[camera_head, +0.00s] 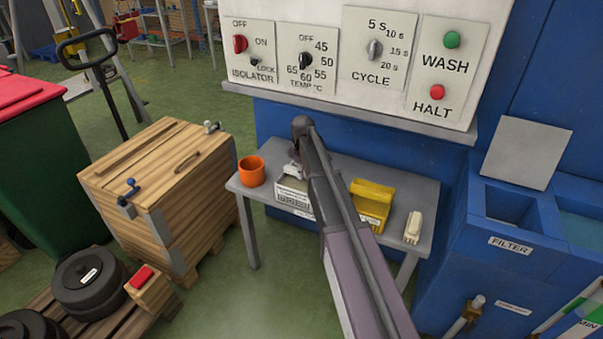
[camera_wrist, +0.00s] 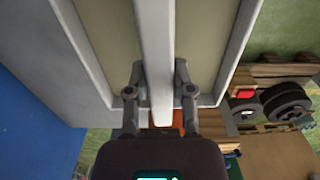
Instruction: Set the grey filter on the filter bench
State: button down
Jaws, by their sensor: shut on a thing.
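The grey filter (camera_head: 293,196) is a pale box with a printed label on its front. It is at the left part of the grey filter bench (camera_head: 424,190); I cannot tell whether it rests on the top or hangs just above it. My gripper (camera_head: 293,170) is over the filter, partly hidden by my arm. In the wrist view, the fingers (camera_wrist: 159,90) are shut on the bar across the grey filter (camera_wrist: 152,45), with recessed beige panels on both sides. A yellow filter (camera_head: 373,196) stands on the bench to the right, behind my arm.
An orange mug (camera_head: 251,171) stands at the bench's left end, close to the grey filter. A small cream object (camera_head: 413,228) is near its right end. The blue machine (camera_head: 540,270) has an open slot labelled FILTER (camera_head: 510,203). A wooden crate (camera_head: 165,190) stands left.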

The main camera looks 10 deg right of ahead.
jog(key=shift+c, duration=2.4)
grip_release()
jog(key=shift+r, duration=0.1)
notch_tip(320, 180, up, 12)
jog(key=p, duration=1.2)
jog(key=s+m, duration=1)
jog(key=s, duration=1.9)
jog(key=shift+s+a+m, duration=0.15)
jog(key=shift+s+m, duration=0.15)
jog(key=shift+m, duration=0.1)
